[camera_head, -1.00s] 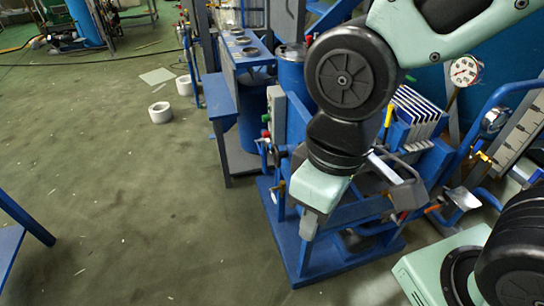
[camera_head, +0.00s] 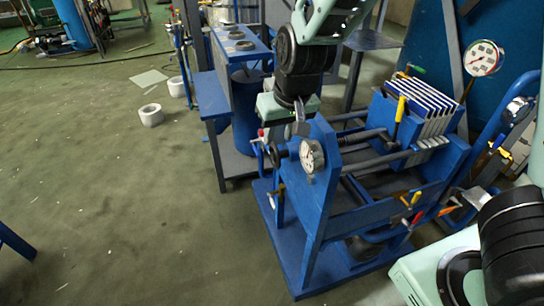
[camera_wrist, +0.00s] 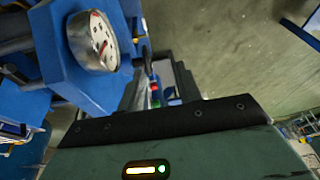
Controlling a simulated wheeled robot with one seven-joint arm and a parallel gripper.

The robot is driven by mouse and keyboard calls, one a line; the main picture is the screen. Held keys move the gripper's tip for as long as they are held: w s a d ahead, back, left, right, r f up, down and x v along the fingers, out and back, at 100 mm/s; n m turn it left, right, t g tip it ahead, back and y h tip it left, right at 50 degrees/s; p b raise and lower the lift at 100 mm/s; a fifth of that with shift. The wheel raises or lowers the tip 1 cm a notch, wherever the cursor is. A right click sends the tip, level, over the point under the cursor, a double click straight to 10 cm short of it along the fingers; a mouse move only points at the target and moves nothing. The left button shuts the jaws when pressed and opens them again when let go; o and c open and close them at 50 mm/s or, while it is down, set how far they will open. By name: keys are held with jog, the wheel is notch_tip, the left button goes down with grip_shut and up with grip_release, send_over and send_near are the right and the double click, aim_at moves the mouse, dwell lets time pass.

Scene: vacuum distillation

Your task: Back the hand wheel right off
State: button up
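The hand wheel (camera_head: 274,156) shows as a small dark rim seen nearly edge-on, at the left of the blue end plate (camera_head: 322,178) of the plate press. A short shaft joins it to the plate, beside a round white gauge (camera_head: 311,156). My gripper (camera_head: 299,127) points down just above and behind the wheel and gauge, apart from the wheel as far as I can see. Its finger opening is not clear.
White press plates (camera_head: 425,103) stand in the blue frame on the right, with rails running toward the end plate. A red-needled gauge (camera_head: 484,58) stands at the upper right. A blue bench (camera_head: 212,95) stands behind left.

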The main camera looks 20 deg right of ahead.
jog(key=t+h, duration=0.1)
send_near(274, 154)
jog(key=shift+m, duration=0.4)
jog(key=b+x, duration=0.2)
jog(key=x, duration=0.2)
jog(key=b+x, duration=0.2)
jog(key=x, duration=0.2)
jog(key=w+b+x, duration=0.1)
jog(key=b+x, duration=0.1)
jog(key=x, duration=0.2)
jog(key=shift+w+d+r, duration=0.1)
jog(key=shift+w+d, duration=0.1)
jog(key=shift+d, duration=0.15)
grip_shut()
